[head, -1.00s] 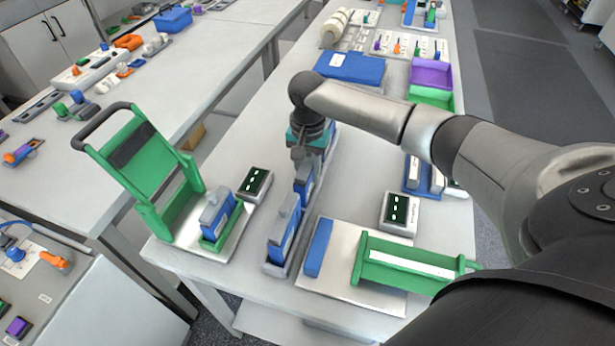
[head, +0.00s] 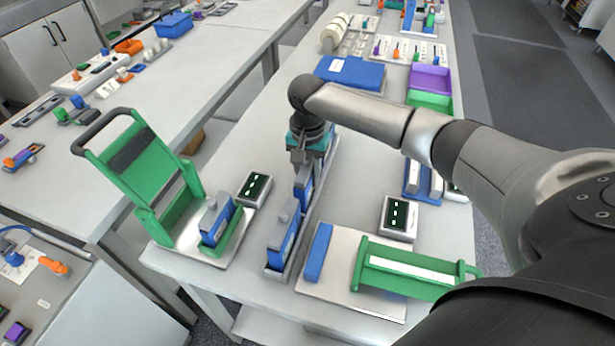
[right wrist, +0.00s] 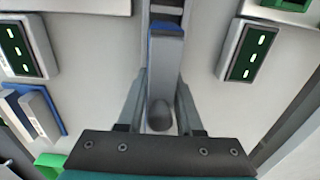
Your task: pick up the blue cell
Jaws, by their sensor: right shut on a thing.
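My right gripper (head: 306,163) is shut on a blue cell (head: 304,188) with a grey top, in the rear part of a long narrow grey rack (head: 273,273). In the right wrist view my right gripper (right wrist: 160,112) has a finger on each side of the cell's grey top (right wrist: 164,70). I cannot tell whether the cell's bottom is clear of the rack. Another blue cell (head: 284,240) stands upright in the rack's front part. A further blue cell (head: 215,222) sits in the green fixture at left. My left gripper is not in view.
The green fixture (head: 165,215) has a raised lid and handle at left. Small dark displays (head: 254,189) and (head: 398,217) flank the rack. A second green fixture (head: 408,270) lies at right. A blue box (head: 350,73) and purple bin (head: 430,78) are farther back.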

